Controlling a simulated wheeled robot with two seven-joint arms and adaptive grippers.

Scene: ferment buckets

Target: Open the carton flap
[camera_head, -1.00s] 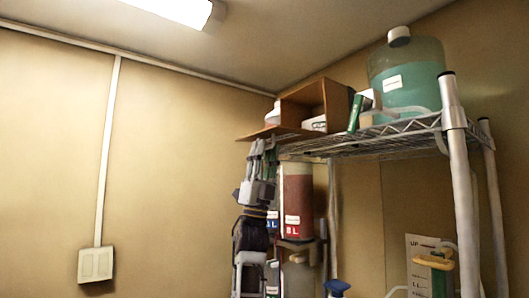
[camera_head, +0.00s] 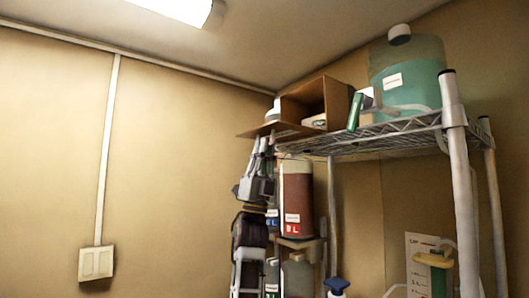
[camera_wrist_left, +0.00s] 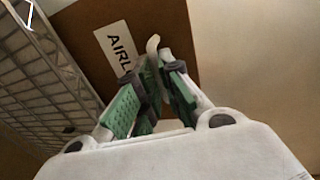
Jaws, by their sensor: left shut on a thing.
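The brown carton (camera_head: 338,98) stands on the top wire shelf with its open side facing me. Its flap (camera_head: 285,131) hangs out nearly flat past the shelf's left edge. My left gripper (camera_head: 263,145) reaches up from below to the flap. In the left wrist view, my left gripper (camera_wrist_left: 153,85) is shut, with a small pale tab (camera_wrist_left: 153,43) showing between its green-padded fingertips. Behind it is the brown flap (camera_wrist_left: 85,35) with a white label reading "AIRL", partly hidden by the fingers. My right gripper is not in view.
A large jug of green liquid (camera_head: 408,85) and a green-and-white item (camera_head: 355,111) stand right of the carton. The wire shelf (camera_head: 390,134) has a metal post (camera_head: 460,180) at the front.

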